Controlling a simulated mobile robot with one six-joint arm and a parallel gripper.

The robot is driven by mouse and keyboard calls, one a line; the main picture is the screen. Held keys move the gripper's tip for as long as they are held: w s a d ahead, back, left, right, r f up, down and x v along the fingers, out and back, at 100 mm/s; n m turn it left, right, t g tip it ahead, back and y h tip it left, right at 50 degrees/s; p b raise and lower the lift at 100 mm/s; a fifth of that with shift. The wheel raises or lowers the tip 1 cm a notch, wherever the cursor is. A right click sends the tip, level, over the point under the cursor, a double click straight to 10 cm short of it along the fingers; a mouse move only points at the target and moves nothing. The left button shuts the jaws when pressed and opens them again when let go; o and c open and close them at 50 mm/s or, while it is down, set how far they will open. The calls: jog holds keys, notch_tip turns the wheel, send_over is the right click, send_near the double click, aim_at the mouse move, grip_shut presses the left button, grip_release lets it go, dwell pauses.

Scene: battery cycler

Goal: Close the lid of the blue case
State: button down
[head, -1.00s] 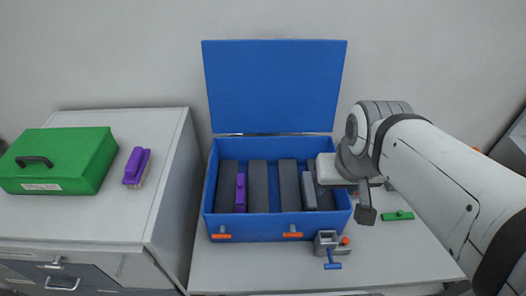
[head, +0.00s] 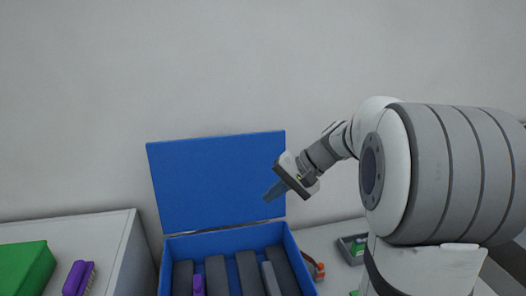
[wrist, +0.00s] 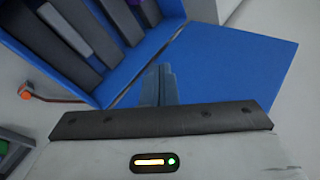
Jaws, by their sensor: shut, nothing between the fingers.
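The blue case (head: 228,241) stands on the bench with its lid (head: 210,185) raised upright at the back. Several dark blocks and a purple piece (head: 198,285) lie inside it. My gripper (head: 272,193) is shut and empty in the head view, in front of the lid's right part, with its tips pointing down and left. In the wrist view my shut fingers (wrist: 157,84) show against the lid (wrist: 235,62), near the hinge line. I cannot tell whether they touch it. The case's front is cut off in the head view.
A green case (head: 22,270) and a purple brush (head: 78,278) rest on the white cabinet at left. A grey tray (head: 351,248) and an orange-handled part (head: 315,268) are right of the blue case. A plain wall is behind.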

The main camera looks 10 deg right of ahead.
jog(key=w+d+m+t+y, duration=0.45)
jog(key=w+d+t, duration=0.25)
jog(key=w+d, duration=1.1)
jog(key=a+r+p+x, duration=0.15)
jog(key=p+x, duration=0.25)
jog(key=x, duration=0.5)
jog(key=shift+n+y, duration=0.25)
jog(key=shift+y, duration=0.2)
jog(key=s, duration=0.2)
jog(key=s+d+p, duration=0.1)
jog(key=s, duration=0.1)
jog(key=shift+s+d, duration=0.2)
jog(key=shift+s+f, duration=0.1)
jog(key=shift+f, duration=0.05)
